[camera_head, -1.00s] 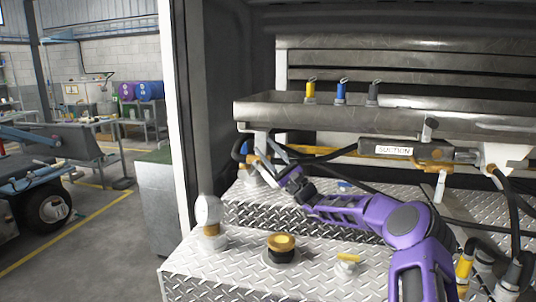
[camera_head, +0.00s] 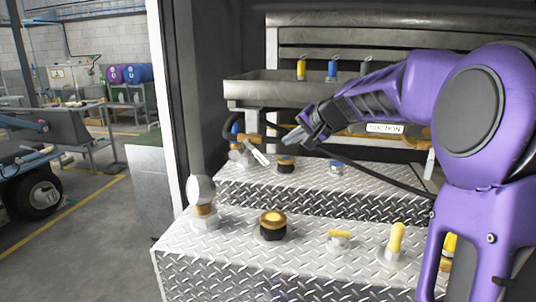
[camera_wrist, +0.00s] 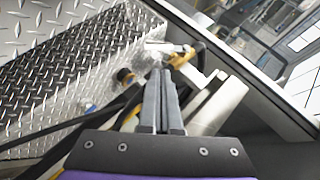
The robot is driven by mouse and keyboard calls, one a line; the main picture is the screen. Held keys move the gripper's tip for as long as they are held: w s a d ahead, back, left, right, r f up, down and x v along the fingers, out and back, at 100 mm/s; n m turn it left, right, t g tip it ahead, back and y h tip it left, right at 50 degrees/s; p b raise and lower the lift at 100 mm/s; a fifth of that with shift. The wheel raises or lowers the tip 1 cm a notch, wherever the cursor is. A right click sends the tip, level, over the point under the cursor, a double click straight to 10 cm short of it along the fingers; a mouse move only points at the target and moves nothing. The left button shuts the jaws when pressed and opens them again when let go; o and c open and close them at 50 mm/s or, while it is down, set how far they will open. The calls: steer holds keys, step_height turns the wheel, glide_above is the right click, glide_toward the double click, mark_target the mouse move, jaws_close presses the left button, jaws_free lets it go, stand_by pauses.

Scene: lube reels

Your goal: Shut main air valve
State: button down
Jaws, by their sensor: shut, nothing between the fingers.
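A valve with a brass-coloured body (camera_head: 247,138) and a silver lever handle (camera_head: 260,157) stands at the back left, beside a hose; it seems to be the air valve, but no label on it is readable. The lever slants down to the right. In the wrist view, the silver lever (camera_wrist: 160,46) and brass body (camera_wrist: 181,57) lie just beyond my fingertips. My gripper (camera_head: 294,138) is shut and empty, to the right of the lever and apparently apart from it. It also shows shut in the wrist view (camera_wrist: 161,73).
Diamond-plate steps (camera_head: 340,205) carry a round gauge (camera_head: 202,190), a brass-topped knob (camera_head: 272,222) and yellow-handled valves (camera_head: 396,238). A metal trough (camera_head: 270,92) spans the back above. A dark hose (camera_head: 375,175) runs right of the valve.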

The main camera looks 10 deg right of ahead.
glide_toward(262, 156)
steer(key=x, duration=0.5)
steer(key=shift+w+a+f, duration=0.1)
steer(key=shift+f, duration=0.05)
steer(key=shift+w+a+f, duration=0.2)
steer(key=shift+w+f, duration=0.2)
steer(key=shift+w, duration=0.2)
steer(key=shift+p, duration=0.4)
